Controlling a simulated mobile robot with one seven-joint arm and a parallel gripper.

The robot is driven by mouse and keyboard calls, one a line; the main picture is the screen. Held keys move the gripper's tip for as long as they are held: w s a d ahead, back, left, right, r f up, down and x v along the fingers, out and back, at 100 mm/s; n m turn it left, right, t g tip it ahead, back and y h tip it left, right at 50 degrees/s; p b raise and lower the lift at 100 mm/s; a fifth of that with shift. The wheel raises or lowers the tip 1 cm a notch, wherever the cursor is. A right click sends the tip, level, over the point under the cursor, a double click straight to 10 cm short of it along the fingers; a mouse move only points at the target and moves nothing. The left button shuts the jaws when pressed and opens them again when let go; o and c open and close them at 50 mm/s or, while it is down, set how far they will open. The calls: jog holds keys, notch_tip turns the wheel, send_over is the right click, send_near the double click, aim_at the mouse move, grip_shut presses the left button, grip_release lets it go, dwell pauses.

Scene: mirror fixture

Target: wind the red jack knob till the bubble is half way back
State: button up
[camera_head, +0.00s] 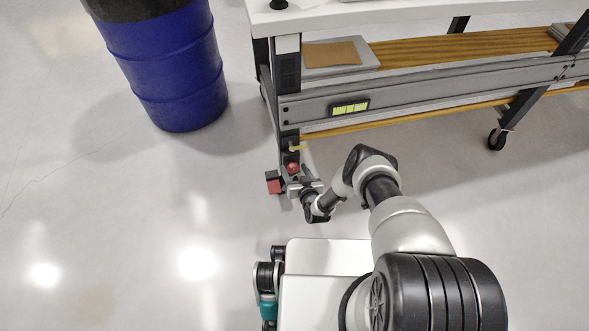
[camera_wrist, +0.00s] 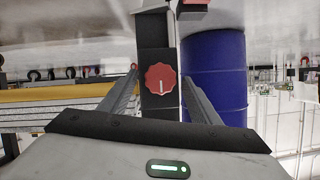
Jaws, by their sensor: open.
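The red jack knob (camera_head: 293,168) is on the dark lower leg of the bench. In the wrist view the scalloped red knob (camera_wrist: 161,79) faces me, with a white pointer line on it. My gripper (camera_head: 304,184) is at the leg beside the knob. In the wrist view its open fingers (camera_wrist: 160,72) lie on either side of the knob, with gaps showing; I cannot tell the depth between tips and knob. The level vial (camera_head: 350,108), yellow-green with dark marks, is on the bench's grey rail. Its bubble is too small to make out.
A blue drum (camera_head: 170,65) stands left of the bench, and the drum shows behind the leg in the wrist view (camera_wrist: 214,80). A red block (camera_head: 273,183) is at the leg's foot. A caster (camera_head: 497,139) is at right. The floor at left is clear.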

jog(key=c, duration=1.1)
jog(key=shift+o, duration=0.2)
jog(key=n+h, duration=0.2)
jog(key=n, duration=0.1)
jog(key=shift+s+a+t, duration=0.1)
jog(key=shift+a+t, duration=0.25)
jog(key=shift+t, duration=0.05)
jog(key=shift+n+t+h, duration=0.3)
jog(key=shift+n+h, duration=0.4)
jog(key=shift+n, duration=0.2)
jog(key=o, duration=1.1)
jog(key=shift+c, duration=0.2)
